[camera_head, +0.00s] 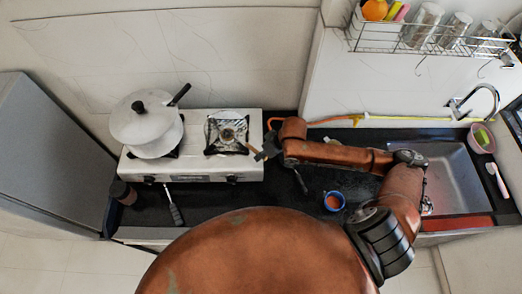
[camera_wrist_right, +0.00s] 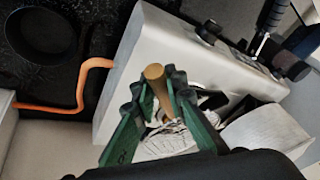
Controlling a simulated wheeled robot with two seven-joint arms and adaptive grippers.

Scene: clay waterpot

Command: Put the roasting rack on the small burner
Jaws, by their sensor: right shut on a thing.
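The roasting rack (camera_head: 229,121) is a wire rack with a wooden handle; it shows over the right burner (camera_head: 228,134) of the white stove. I cannot tell whether it rests on the burner or hangs just above it. My right gripper (camera_head: 261,154) reaches in from the right at the stove's right edge and is shut on the handle. In the right wrist view the wooden handle (camera_wrist_right: 157,82) sits between the green fingers (camera_wrist_right: 154,100), with the wire part (camera_wrist_right: 168,140) partly hidden behind them. My left gripper is out of view.
A white lidded pot (camera_head: 147,125) stands on the stove's left burner. An orange hose (camera_head: 330,121) runs behind my right arm. A blue-rimmed cup (camera_head: 334,201) stands on the dark counter, and a sink (camera_head: 450,178) lies to the right. A wire shelf (camera_head: 430,40) hangs above.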

